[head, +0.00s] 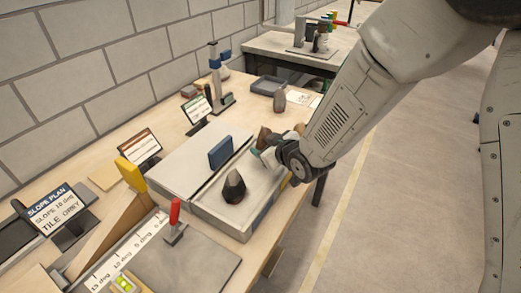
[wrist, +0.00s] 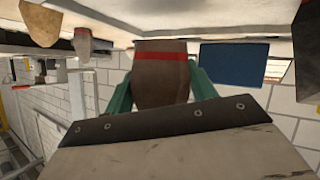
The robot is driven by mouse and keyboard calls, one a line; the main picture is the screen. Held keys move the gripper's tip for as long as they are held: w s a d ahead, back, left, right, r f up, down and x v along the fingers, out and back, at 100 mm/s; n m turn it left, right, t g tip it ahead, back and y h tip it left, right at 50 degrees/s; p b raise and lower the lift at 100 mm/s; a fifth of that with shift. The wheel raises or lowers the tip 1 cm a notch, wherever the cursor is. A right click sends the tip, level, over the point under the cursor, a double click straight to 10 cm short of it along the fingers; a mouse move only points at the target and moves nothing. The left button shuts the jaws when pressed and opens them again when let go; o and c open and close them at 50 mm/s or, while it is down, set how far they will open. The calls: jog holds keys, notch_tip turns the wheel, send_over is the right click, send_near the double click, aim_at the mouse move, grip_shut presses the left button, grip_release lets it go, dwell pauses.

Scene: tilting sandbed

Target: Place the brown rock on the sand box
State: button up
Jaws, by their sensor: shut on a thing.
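My gripper (wrist: 160,90) has green fingers closed around the sides of a brown rock with a red band (wrist: 160,72). In the head view the brown rock (head: 265,137) shows partly beside my gripper (head: 259,151), over the far right part of the sand box (head: 206,207). The sand box is a pale, low tray on the bench. A dark pointed rock (head: 234,186) stands in it. I cannot tell whether the held rock touches the sand.
A blue upright plate (head: 220,152) stands left of my gripper; it also shows in the wrist view (wrist: 234,66). A grey-brown rock (head: 279,101) stands on the bench behind. A red-handled tool (head: 174,220) is in front. Sand right of the dark rock is clear.

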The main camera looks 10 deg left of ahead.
jog(key=shift+w+a+f, duration=0.15)
jog(key=shift+f, duration=0.45)
jog(key=shift+w+a+f, duration=0.1)
jog(key=shift+a+f, duration=0.05)
jog(key=shift+f, duration=0.45)
jog(key=shift+w+a+f, duration=0.15)
jog(key=shift+f, duration=0.45)
jog(key=shift+f, duration=0.1)
jog(key=o, duration=1.3)
jog(key=shift+c, duration=0.2)
jog(key=shift+s+d, duration=0.15)
jog(key=v, duration=1.1)
jog(key=shift+s+d+r, duration=0.2)
jog(key=shift+r, duration=0.05)
